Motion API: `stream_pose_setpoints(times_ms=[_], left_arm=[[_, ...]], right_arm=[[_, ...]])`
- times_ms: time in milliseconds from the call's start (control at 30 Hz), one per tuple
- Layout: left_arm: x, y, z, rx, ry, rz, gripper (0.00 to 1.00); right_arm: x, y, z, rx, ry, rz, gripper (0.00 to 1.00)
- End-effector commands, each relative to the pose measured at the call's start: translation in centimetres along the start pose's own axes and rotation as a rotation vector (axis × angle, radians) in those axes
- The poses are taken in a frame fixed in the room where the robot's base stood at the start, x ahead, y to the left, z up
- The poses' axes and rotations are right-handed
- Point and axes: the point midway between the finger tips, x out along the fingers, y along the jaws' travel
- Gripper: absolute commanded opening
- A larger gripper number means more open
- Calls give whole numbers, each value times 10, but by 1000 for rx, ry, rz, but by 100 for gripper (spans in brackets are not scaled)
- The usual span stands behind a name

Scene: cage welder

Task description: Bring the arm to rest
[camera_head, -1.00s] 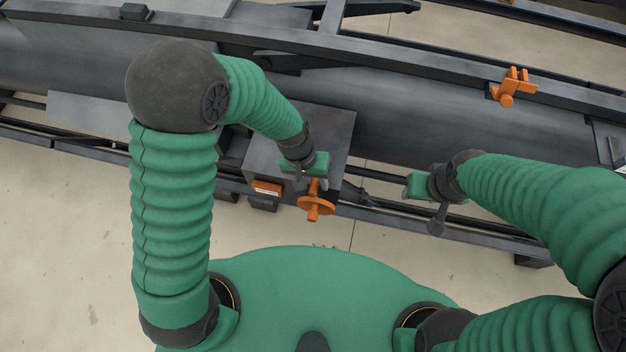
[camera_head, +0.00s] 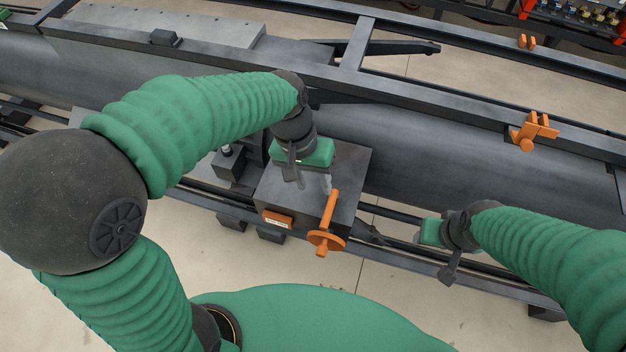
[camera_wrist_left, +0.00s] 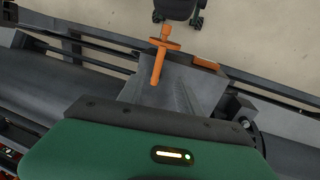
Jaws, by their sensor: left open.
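My left gripper (camera_head: 313,182) is above the dark grey box (camera_head: 347,185) on the machine, with its fingers apart and nothing between them. An orange handle with a round knob (camera_head: 326,240) stands at the front of that box, just right of and in front of the gripper.
A long grey cylinder (camera_head: 430,160) runs behind the box, with dark rails along it. An orange clamp (camera_head: 535,131) sits on the rear rail at right. A red-framed rack (camera_head: 580,15) stands at the top right. The pale floor (camera_head: 390,290) in front is clear.

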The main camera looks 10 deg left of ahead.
Motion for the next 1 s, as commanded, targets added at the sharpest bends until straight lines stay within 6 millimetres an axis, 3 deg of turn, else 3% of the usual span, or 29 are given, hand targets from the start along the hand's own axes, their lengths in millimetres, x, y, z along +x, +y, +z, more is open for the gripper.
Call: stream_pose_setpoints(times_ms=[500,567,700,800,900,1000], left_arm=[[3,-4,2,-4,5,-6,41],[20,-20,5,-16,23,-25,41],[84,-85,26,-52,118,-118,41],[118,-123,45,-60,187,-173,41],[132,-140,58,-58,228,-199,41],[130,-142,59,-55,239,-205,41]], right_arm=[[4,0,1,0,0,0,46],[16,0,4,0,0,0,46],[56,0,13,0,0,0,46],[77,0,18,0,-1,0,46],[84,0,20,0,-1,0,46],[80,0,19,0,0,0,46]])
